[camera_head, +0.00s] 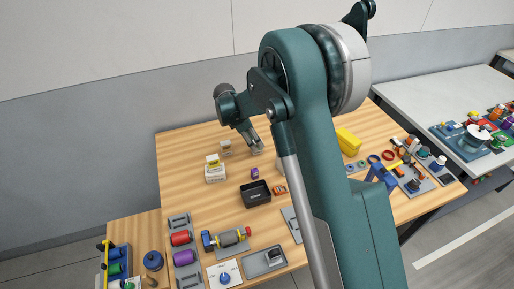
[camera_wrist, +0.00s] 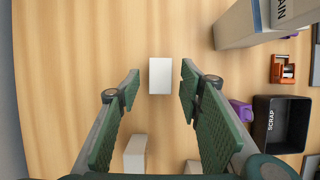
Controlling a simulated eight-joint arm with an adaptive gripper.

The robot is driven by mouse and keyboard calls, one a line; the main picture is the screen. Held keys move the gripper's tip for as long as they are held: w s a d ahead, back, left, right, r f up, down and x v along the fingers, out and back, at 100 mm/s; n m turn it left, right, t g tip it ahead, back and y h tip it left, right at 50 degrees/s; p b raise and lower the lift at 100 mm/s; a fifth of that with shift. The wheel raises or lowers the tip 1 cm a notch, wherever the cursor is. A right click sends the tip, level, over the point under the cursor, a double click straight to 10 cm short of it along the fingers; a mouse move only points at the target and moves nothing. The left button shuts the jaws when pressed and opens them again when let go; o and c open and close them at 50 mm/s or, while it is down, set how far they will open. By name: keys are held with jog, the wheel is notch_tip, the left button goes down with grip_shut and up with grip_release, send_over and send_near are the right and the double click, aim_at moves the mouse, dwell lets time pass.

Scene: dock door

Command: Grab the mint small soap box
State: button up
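A small pale box (camera_wrist: 160,76), nearly white, stands on the wooden table straight ahead of my gripper (camera_wrist: 160,88) in the wrist view. I cannot make out a clear mint tint on it. My gripper is open, with one green-padded finger on each side of the box and a gap on both sides; how far above it the tips are is unclear. In the head view my gripper (camera_head: 250,137) points down at this box (camera_head: 258,149), which is partly covered by the fingers.
Other pale boxes stand close by: one (camera_wrist: 135,153) behind the left finger, and a stack (camera_head: 215,172). A black scrap bin (camera_wrist: 282,126), a purple item (camera_wrist: 240,110) and a tall grey box (camera_wrist: 238,25) are to the right in the wrist view. Table beyond the box is bare.

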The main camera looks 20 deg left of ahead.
jog(key=shift+x, duration=1.9)
jog(key=shift+s, duration=0.1)
jog(key=c, duration=1)
jog(key=shift+r, duration=0.1)
jog(key=shift+r, duration=4.9)
